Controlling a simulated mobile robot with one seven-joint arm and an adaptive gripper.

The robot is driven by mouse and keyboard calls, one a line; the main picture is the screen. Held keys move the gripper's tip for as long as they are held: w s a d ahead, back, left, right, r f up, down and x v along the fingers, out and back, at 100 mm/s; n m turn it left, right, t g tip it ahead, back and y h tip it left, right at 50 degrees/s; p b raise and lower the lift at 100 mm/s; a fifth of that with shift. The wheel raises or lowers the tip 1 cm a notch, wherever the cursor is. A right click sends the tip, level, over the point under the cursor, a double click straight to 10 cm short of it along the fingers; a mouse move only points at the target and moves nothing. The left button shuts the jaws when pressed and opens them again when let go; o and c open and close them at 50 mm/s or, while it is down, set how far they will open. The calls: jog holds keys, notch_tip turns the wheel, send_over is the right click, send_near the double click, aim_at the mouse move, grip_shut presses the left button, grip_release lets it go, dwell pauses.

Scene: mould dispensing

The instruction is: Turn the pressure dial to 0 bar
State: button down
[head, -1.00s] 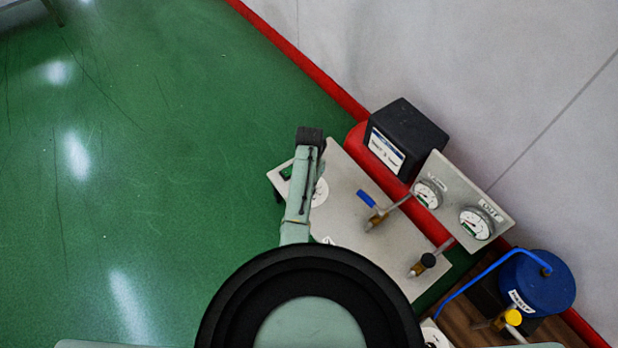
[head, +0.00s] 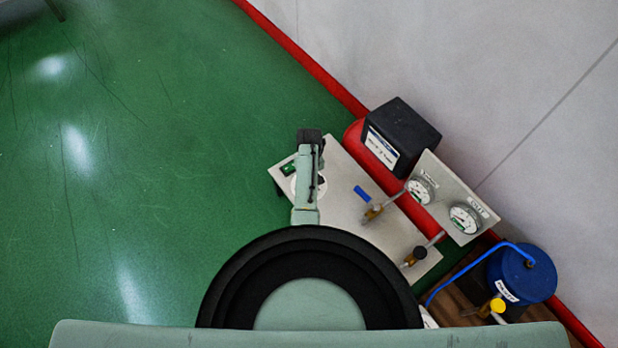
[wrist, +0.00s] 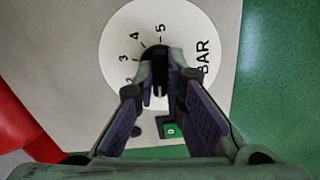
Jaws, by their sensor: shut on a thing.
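The pressure dial (wrist: 118,52) is a white disc on the grey panel, with the numbers 2, 3, 4, 5 and the word BAR showing in the wrist view. Its black knob (wrist: 160,63) stands in the disc's middle, between my fingertips. My gripper (wrist: 159,80) is shut on the knob. The 0 mark does not show, and I cannot read where the knob points. In the head view my arm covers most of the dial, with part of the white disc (head: 323,187) showing beside it.
A green switch (wrist: 173,130) sits near the dial. Two gauges (head: 465,218), a black box (head: 405,135), a red tank and a blue canister (head: 527,273) stand to the right.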

jog(key=shift+n+p, duration=0.45)
jog(key=shift+n, duration=1.45)
jog(key=c, duration=1.7)
grip_release()
jog(key=shift+o, duration=0.2)
jog(key=shift+r, duration=0.1)
notch_tip(320, 180, up, 12)
